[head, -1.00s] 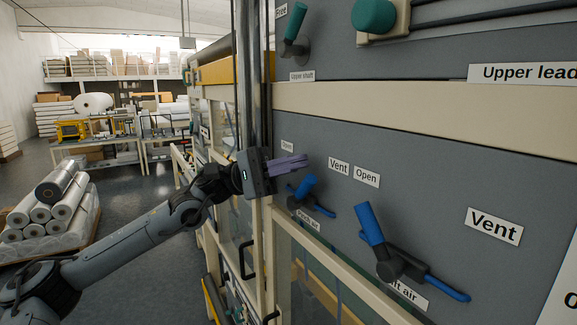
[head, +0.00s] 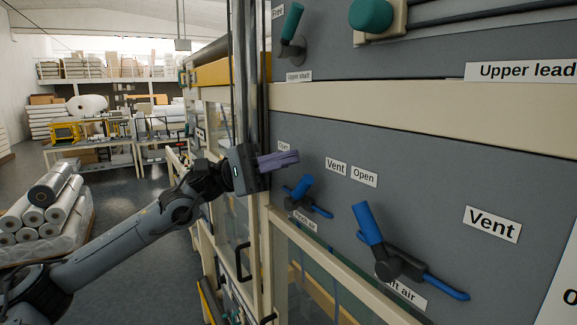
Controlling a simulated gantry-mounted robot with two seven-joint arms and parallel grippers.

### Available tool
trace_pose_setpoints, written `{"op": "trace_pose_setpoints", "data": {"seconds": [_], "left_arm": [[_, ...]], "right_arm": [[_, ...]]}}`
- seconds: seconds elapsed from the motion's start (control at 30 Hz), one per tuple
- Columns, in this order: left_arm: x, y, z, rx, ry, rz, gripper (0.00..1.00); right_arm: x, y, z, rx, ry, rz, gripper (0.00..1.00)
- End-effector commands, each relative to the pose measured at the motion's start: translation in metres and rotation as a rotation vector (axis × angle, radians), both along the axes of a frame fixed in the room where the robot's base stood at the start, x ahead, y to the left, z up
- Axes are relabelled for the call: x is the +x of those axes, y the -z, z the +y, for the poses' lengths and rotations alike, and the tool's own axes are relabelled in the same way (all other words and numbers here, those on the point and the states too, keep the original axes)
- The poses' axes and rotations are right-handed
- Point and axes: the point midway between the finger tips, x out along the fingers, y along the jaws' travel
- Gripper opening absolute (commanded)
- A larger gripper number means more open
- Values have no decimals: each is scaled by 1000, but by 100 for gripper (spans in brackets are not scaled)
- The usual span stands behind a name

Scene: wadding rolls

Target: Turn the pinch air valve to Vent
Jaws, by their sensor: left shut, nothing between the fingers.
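The pinch air valve (head: 301,187) is a small blue handle on the grey panel, above a partly hidden label ending in "air" (head: 306,222). Its blue grip leans up and right from the dark pivot, towards the Vent label (head: 336,166). The Open label (head: 284,146) is up and left of it, partly covered by my fingers. My left gripper (head: 296,158) is shut and empty, its purple fingers just above the handle in the picture. A small gap shows between them and the grip. My right gripper is out of view.
A larger blue-handled valve (head: 368,224) is to the right, with its own Open (head: 364,176) and Vent (head: 492,224) labels. A green-handled valve (head: 292,22) is above. A metal post and cream frame stand beside my gripper. Wrapped rolls (head: 45,215) lie at the left.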

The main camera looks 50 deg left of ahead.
Motion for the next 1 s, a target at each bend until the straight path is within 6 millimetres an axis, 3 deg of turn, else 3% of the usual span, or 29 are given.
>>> {"op": "trace_pose_setpoints", "data": {"seconds": [0.5,1.0], "left_arm": [[-36,-41,54,1,-1,1,0],[-39,-44,58,1,0,0,0]], "right_arm": [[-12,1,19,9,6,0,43],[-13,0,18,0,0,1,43]]}}
